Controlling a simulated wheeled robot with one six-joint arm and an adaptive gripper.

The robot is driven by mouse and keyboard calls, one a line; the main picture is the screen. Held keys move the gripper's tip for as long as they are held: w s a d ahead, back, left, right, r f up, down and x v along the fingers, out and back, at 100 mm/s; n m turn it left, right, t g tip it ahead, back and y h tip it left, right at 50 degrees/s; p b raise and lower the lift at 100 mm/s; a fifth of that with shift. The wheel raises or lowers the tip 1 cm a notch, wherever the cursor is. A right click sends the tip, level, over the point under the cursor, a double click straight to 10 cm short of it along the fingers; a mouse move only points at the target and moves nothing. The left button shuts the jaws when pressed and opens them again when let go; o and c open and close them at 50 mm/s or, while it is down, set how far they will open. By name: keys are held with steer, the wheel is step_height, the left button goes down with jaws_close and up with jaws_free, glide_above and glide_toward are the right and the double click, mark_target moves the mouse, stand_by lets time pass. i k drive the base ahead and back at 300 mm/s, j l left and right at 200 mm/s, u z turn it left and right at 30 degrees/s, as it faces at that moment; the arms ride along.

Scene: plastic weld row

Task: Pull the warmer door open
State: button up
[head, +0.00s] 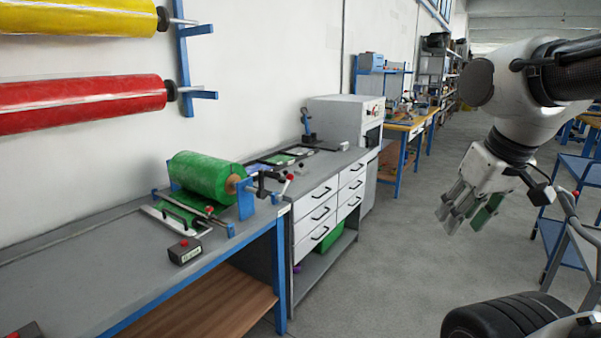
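A white box-shaped machine (337,117) stands at the far end of the grey bench, against the wall. It looks like the warmer. Its narrow front faces right, with a small red control near the top. I cannot make out a door or handle on it from here. My gripper (462,222) hangs in the air over the aisle at the right, well apart from the machine, with its fingers pointing down and left. The fingers look spread, and a green surface shows on the right one. I see nothing held between them.
The grey bench (90,265) runs along the left, with a green film roll (203,176) and white drawers (315,222). Red (80,103) and yellow (80,17) rolls hang on the wall. A blue cart (562,240) stands at the right. The aisle floor (405,240) is clear.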

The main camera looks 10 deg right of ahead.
mark_target(362, 130)
steer(key=i+l+u, duration=0.1)
steer(key=u, duration=0.4)
steer(key=l+u, duration=0.1)
steer(key=u, duration=0.35)
steer(key=i+l+u, duration=0.1)
steer(key=u, duration=0.4)
steer(key=l+u, duration=0.2)
steer(key=u, duration=0.25)
steer(key=i+l+u, duration=0.25)
steer(key=l, duration=0.35)
steer(key=l+u, duration=0.2)
steer(key=l, duration=0.4)
steer(key=l+z, duration=0.2)
steer(key=l, duration=0.6)
steer(key=l+z, duration=0.25)
steer(key=l, duration=0.6)
steer(key=l+z, duration=0.2)
steer(key=l, duration=0.6)
steer(key=i+l+z, duration=0.2)
steer(key=l, duration=1.5)
steer(key=l+z, duration=0.3)
steer(key=l, duration=0.25)
steer(key=l+z, duration=0.3)
steer(key=l, duration=0.2)
steer(key=l+z, duration=0.3)
steer(key=i+l+z, duration=0.1)
steer(key=z, duration=0.15)
